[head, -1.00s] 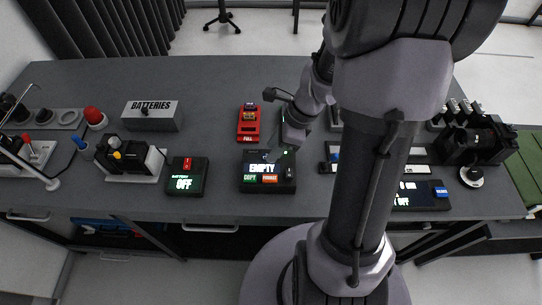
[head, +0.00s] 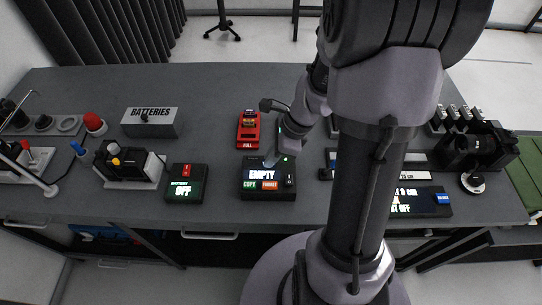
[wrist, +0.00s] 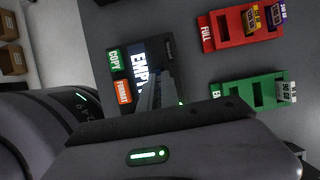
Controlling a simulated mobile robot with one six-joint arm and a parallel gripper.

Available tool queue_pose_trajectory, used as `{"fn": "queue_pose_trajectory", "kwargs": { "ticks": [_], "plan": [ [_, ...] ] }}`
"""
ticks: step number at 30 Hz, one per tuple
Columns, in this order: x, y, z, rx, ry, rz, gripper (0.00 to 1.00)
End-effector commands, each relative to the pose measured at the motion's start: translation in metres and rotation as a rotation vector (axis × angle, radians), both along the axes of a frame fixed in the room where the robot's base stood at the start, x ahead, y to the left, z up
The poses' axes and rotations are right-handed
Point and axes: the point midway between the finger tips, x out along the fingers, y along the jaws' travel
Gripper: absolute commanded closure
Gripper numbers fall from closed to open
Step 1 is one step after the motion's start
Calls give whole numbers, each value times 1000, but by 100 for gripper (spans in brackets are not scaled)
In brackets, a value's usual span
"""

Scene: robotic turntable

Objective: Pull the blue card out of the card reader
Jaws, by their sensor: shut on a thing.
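The card reader (head: 268,190) is a black box on the bench front with a lit screen reading EMPTY, a green COPY button and an orange FORMAT button. It also shows in the wrist view (wrist: 140,72). My gripper (head: 269,163) points down at the reader's back part, its narrow fingers over the edge of the screen. In the wrist view the fingers (wrist: 156,92) are close together over the reader, shut on the blue card. The card itself is hidden by the fingers, so how far it sits in the slot cannot be told.
A red rack (wrist: 235,28) marked FULL holds yellow and purple cards behind the reader. A green rack (wrist: 242,94) with a pale card stands beside it.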

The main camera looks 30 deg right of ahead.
Motion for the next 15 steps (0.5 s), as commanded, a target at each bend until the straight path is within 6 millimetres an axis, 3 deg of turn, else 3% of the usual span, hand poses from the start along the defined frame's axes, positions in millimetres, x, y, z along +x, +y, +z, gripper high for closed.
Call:
{"fn": "queue_pose_trajectory", "kwargs": {
  "ticks": [15],
  "plan": [
    [0,0,32,-1,-1,0,100]
  ]
}}
